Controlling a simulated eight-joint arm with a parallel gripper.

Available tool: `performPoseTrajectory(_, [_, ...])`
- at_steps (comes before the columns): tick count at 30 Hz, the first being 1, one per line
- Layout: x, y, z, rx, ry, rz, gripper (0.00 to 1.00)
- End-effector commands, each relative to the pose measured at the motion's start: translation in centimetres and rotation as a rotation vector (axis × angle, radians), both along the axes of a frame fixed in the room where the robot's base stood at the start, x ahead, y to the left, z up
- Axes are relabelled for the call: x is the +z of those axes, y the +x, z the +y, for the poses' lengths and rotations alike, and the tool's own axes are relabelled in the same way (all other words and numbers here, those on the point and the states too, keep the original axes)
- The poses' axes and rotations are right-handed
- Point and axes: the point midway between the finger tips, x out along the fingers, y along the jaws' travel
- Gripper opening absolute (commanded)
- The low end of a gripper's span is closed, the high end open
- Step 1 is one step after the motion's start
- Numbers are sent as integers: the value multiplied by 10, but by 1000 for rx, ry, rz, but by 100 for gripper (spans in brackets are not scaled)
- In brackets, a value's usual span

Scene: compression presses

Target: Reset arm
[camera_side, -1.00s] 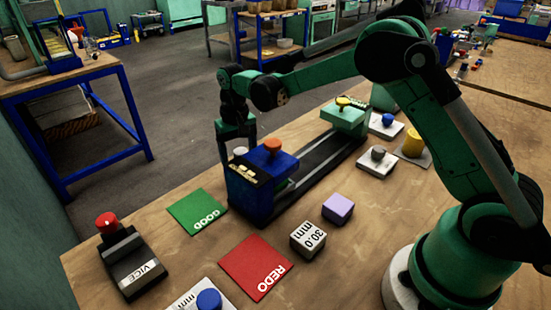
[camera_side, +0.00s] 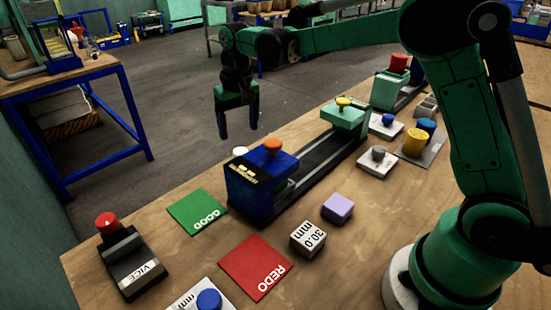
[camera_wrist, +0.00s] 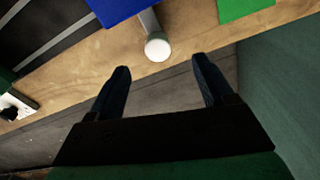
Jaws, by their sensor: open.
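My gripper (camera_side: 238,122) is open and empty in the side view, fingers pointing down. It hangs in the air above and behind the blue press (camera_side: 252,190), apart from it. In the wrist view my gripper (camera_wrist: 160,82) shows two dark spread fingers with nothing between them. A white round knob (camera_wrist: 157,48) on a grey rod sticks out from the press's blue body (camera_wrist: 115,8), beyond the fingertips. The knob shows only partly behind the press in the side view (camera_side: 239,151).
A green GOOD mat (camera_side: 197,211), a red REDO mat (camera_side: 255,266), a VICE block (camera_side: 132,264), a 30.0 mm block (camera_side: 307,238) and a lilac block (camera_side: 337,208) are on the wooden table. A green press end (camera_side: 345,117) stands further back. Open floor lies behind the table.

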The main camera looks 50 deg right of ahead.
Motion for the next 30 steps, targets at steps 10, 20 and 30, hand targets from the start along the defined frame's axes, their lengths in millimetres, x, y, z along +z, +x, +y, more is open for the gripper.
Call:
performPoseTrajectory(10, [51, -77, 0, 107, -21, -264, 75])
performPoseTrajectory(20, [39, -146, 0, 201, -65, -500, 75])
performPoseTrajectory(30, [27, -162, 0, 228, -83, -568, 75])
